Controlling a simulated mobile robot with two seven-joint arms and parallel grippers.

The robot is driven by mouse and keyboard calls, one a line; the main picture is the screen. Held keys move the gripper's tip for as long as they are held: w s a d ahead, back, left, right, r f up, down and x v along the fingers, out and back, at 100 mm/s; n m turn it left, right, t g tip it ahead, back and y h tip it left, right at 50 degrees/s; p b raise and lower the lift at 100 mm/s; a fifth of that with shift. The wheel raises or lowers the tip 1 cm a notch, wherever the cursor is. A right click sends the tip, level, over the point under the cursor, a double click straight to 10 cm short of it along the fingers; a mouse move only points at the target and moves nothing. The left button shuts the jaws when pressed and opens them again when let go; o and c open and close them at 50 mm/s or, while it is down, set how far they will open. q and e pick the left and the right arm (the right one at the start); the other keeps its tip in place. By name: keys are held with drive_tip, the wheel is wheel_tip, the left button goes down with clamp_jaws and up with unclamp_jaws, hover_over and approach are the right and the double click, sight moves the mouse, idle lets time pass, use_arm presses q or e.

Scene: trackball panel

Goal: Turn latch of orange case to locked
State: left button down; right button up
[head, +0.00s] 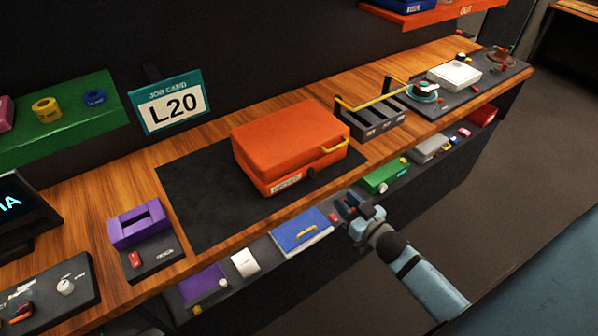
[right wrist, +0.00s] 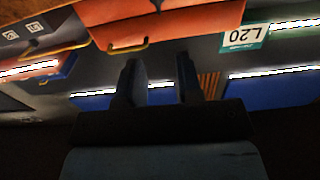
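The orange case (head: 285,135) lies closed on a black mat (head: 190,190) on the wooden bench. A yellow handle (head: 335,146) and a small dark knob-like part (head: 312,173), perhaps the latch, show on its front side; how the latch is turned is too small to tell. My right gripper (head: 350,204) is in front of the bench edge, to the lower right of the case and apart from it. In the right wrist view its fingers (right wrist: 161,78) are spread with nothing between them, and the case (right wrist: 165,12) with its handle (right wrist: 128,47) appears beyond. My left gripper is out of view.
A purple block (head: 138,222) stands left of the mat. A dark divided tray (head: 375,122) with a yellow bar is right of the case. A lower shelf holds a blue box (head: 302,232) and a green box (head: 385,176). A job card (head: 172,105) reads L20.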

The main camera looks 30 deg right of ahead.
sight(315, 171)
drive_tip(key=w, duration=0.3)
drive_tip(key=w+p, duration=0.1)
drive_tip(key=w, duration=0.7)
drive_tip(key=shift+a+p, duration=0.35)
drive_tip(key=shift+w+a, duration=0.1)
drive_tip(key=shift+w, duration=0.75)
clamp_jaws()
